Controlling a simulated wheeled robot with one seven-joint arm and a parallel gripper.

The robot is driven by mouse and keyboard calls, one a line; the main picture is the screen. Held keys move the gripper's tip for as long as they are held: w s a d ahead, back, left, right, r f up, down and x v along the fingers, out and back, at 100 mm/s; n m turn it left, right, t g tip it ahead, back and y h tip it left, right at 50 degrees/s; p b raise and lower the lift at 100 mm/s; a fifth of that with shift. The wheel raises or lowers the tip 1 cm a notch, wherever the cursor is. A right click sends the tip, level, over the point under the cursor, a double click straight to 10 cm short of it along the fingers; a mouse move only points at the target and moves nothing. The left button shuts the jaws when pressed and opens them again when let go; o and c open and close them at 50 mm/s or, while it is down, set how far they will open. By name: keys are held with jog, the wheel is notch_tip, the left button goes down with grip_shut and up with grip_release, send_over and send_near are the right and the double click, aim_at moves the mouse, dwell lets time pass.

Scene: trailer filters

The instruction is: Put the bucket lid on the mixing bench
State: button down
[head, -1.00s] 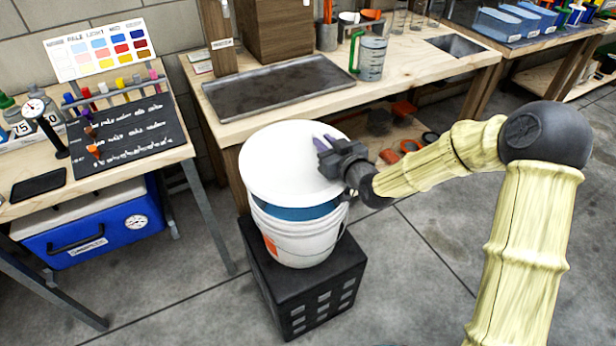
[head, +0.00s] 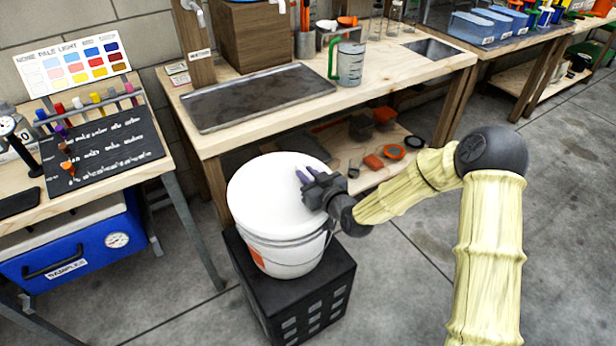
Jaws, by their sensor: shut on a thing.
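The white round bucket lid (head: 272,195) is tilted slightly in view and covers the mouth of the white bucket (head: 282,258), close over or touching its rim; I cannot tell which. My gripper (head: 306,178) is shut on the lid's right edge. The bucket has an orange label and stands on a black crate (head: 318,302). The wooden bench (head: 365,82), which seems to be the mixing bench, stands behind the bucket.
A side table with a blue case (head: 75,245) below stands left. Floor at right is open.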

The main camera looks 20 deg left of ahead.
jog(key=shift+f, duration=0.15)
jog(key=c, duration=1.3)
grip_release()
jog(key=shift+s+d, duration=0.1)
jog(key=shift+s, duration=0.05)
jog(key=p+v, duration=0.6)
jog(key=v, duration=1.1)
jog(key=shift+d, duration=0.15)
